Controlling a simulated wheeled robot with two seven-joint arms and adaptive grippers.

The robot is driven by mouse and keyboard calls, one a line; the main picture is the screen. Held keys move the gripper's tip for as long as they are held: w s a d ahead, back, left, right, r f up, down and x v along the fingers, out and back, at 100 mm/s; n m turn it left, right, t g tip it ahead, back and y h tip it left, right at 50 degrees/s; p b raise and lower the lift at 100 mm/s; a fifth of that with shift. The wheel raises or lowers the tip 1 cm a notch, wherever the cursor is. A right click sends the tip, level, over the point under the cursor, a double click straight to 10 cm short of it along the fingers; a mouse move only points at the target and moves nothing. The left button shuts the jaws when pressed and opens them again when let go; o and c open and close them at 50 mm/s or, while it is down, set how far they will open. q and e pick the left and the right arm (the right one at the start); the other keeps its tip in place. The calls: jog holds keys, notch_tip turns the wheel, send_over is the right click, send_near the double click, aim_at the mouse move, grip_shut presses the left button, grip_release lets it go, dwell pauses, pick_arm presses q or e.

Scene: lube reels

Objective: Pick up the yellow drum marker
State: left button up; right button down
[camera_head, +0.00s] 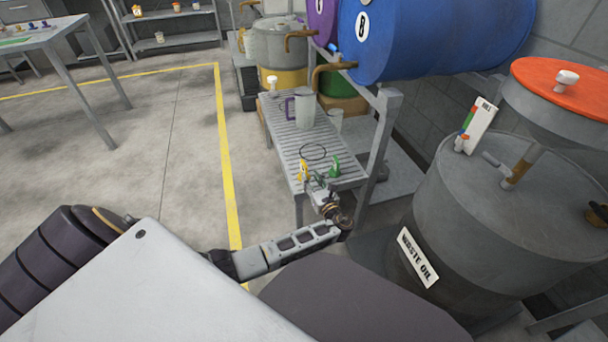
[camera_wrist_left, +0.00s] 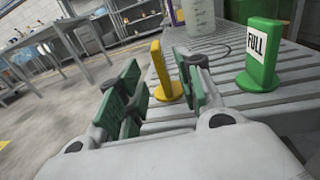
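The yellow drum marker (camera_head: 303,170) stands upright near the front end of the slatted shelf (camera_head: 309,140). In the left wrist view the yellow drum marker (camera_wrist_left: 160,68) shows in the gap between my left gripper's fingers, just beyond or at the fingertips; whether they touch it I cannot tell. My left gripper (camera_head: 317,182) is open, with green pads on its fingers (camera_wrist_left: 158,80). A green marker reading "FULL" (camera_wrist_left: 262,52) stands to the right of the gripper; it also shows in the head view (camera_head: 335,165). My right gripper is not in view.
A translucent jug (camera_head: 304,108) and a dark ring (camera_head: 313,152) are farther back on the shelf. A blue drum (camera_head: 430,38) lies above it. A grey waste oil drum (camera_head: 440,215) stands close on the right. Open floor lies to the left.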

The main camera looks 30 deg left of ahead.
aim_at(307, 172)
pick_arm(q)
jog(key=shift+x, duration=1.1)
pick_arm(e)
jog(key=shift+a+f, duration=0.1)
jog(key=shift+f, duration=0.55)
pick_arm(q)
jog(key=shift+b+x, duration=0.85)
jog(key=shift+x, duration=0.15)
jog(key=shift+w+a+b, duration=0.3)
jog(key=shift+a+b, duration=0.05)
jog(key=shift+a, duration=0.2)
jog(key=shift+b+x, duration=0.35)
jog(key=shift+x, duration=0.6)
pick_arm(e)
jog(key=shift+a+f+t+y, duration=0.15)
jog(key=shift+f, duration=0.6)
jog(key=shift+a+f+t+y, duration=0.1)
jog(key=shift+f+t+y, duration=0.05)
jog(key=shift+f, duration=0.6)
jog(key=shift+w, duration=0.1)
pick_arm(q)
grip_shut()
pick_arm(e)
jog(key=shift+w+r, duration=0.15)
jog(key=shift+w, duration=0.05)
